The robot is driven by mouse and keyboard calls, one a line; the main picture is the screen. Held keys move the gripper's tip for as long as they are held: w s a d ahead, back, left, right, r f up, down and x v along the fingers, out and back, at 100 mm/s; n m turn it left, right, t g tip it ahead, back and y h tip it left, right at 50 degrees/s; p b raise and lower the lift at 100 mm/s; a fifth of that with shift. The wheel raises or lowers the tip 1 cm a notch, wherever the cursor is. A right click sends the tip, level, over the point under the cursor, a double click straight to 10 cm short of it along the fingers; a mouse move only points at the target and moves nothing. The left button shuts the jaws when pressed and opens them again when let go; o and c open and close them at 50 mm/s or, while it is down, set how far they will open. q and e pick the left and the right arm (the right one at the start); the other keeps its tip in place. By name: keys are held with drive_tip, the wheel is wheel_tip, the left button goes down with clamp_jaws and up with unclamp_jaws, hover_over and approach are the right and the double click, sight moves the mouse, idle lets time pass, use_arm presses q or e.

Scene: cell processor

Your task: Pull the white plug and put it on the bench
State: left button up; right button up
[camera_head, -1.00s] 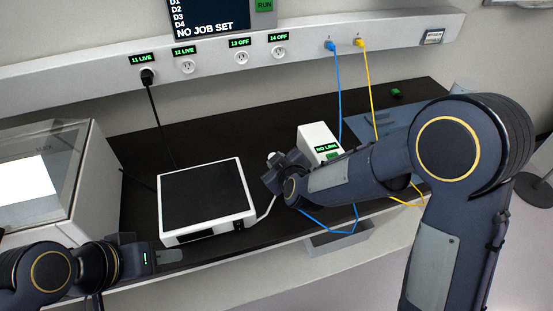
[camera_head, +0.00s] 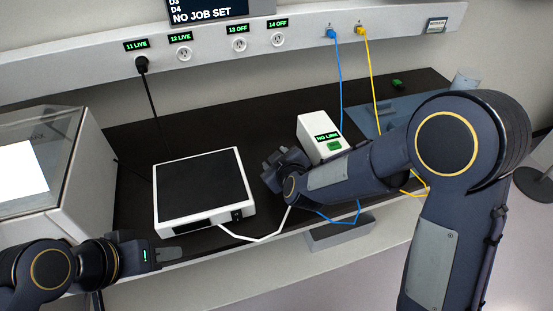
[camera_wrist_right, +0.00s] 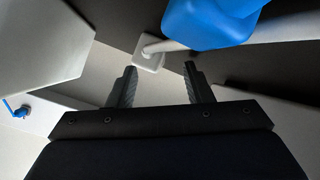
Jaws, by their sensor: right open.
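In the right wrist view, a small white square piece with a white cable, possibly the white plug (camera_wrist_right: 150,56), shows just beyond my fingertips. I cannot tell whether it is seated in anything. My right gripper (camera_wrist_right: 160,77) is open and apart from it. In the head view my right gripper (camera_head: 280,163) is over the bench between the black-topped device and the white NO LINK box, and the plug is hidden there. The white cable (camera_head: 252,239) runs from the device toward that gripper. My left gripper (camera_head: 168,254) is at the bench's front edge; its jaw state is unclear.
The dark bench (camera_head: 190,132) has clear room behind the black-topped device (camera_head: 202,184). The NO LINK box (camera_head: 318,128) stands close to my right gripper. A blue cable (camera_head: 340,95) and a yellow cable (camera_head: 372,85) hang nearby. A large blue part (camera_wrist_right: 208,22) crosses the wrist view.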

drive_tip(key=v, duration=0.7)
drive_tip(key=shift+s+d+r, duration=0.1)
drive_tip(key=shift+s+r, duration=0.05)
drive_tip(key=shift+s, duration=0.2)
drive_tip(key=s+d+r+m+g, duration=0.2)
drive_tip(key=s+d+m, duration=0.3)
drive_tip(key=s+d, duration=0.4)
drive_tip(key=s+d+r+m+g, duration=0.2)
drive_tip(key=s+d+m+g, duration=0.2)
drive_tip(key=s+d, duration=0.5)
drive_tip(key=s+m, duration=0.2)
drive_tip(key=s, duration=0.3)
drive_tip(key=shift+d+r, duration=0.1)
drive_tip(key=shift+d, duration=0.05)
